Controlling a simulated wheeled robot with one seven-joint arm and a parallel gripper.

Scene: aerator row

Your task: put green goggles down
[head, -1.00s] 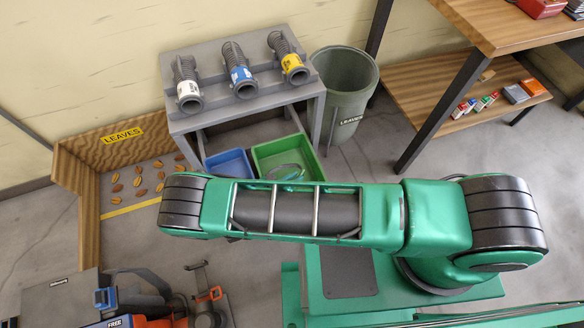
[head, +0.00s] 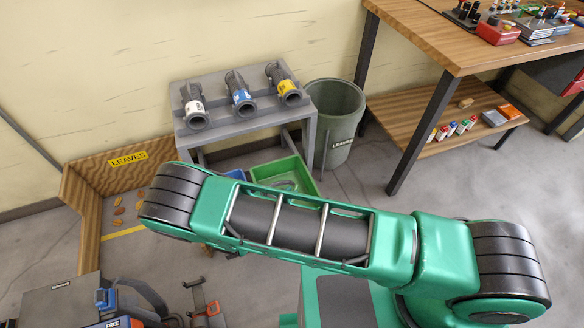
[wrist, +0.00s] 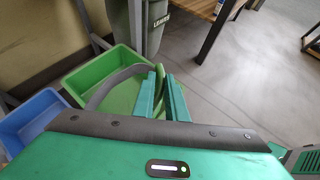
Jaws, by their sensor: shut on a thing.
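My gripper (wrist: 163,88) shows in the wrist view as two teal fingers close together, shut on the green goggles. The goggles' grey strap (wrist: 112,82) arcs out to the left of the fingers, and only a little of their green part shows between them. Behind them is the green bin (wrist: 88,72); I cannot tell how high above it the goggles are. In the head view the green bin (head: 262,172) stands at the front of the grey stand, with a grey curved strap showing over it. My arm hides the gripper there.
A blue bin (wrist: 32,118) stands left of the green bin. A leaves barrel (head: 338,115) and a wooden workbench (head: 430,45) stand to the right. Open floor (wrist: 240,85) lies right of the green bin.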

